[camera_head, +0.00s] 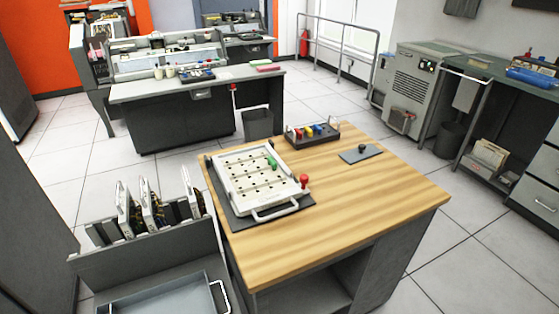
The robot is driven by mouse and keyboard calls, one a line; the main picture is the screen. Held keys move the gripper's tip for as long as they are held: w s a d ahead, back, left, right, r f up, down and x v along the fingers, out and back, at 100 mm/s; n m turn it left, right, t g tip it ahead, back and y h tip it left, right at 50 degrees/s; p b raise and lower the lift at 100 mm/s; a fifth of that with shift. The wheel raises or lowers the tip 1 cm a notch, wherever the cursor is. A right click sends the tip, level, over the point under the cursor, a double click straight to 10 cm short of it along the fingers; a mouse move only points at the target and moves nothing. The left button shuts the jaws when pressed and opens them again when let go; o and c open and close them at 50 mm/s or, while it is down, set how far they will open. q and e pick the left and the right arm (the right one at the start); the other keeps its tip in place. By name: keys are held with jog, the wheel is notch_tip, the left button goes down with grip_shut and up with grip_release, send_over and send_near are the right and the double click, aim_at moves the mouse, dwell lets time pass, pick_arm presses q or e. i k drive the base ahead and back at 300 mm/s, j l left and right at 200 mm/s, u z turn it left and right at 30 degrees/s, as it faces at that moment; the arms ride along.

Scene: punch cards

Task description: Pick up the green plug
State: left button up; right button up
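The green plug (272,162) stands in the upper right part of a white plugboard panel (244,207). The panel has rows of dark holes and a handle at its front edge. It lies on a dark base on the wooden table, left of the table's middle. A red knob (304,181) rises at the panel's right edge. Neither of my grippers shows in the head view.
The wooden table (345,220) is clear at its front and right. A dark rack (312,132) with red, yellow and blue plugs and a grey plate with a black knob (361,152) are at its back. A grey bin with upright boards (150,250) stands to the left.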

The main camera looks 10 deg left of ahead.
aim_at(271, 162)
jog(key=i+l, duration=0.1)
jog(key=l, duration=0.25)
jog(key=i+l+u, duration=0.1)
jog(key=l, duration=0.2)
jog(key=i+l, duration=0.15)
jog(key=l, duration=0.2)
jog(key=i+l+u, duration=0.1)
jog(key=l, duration=0.25)
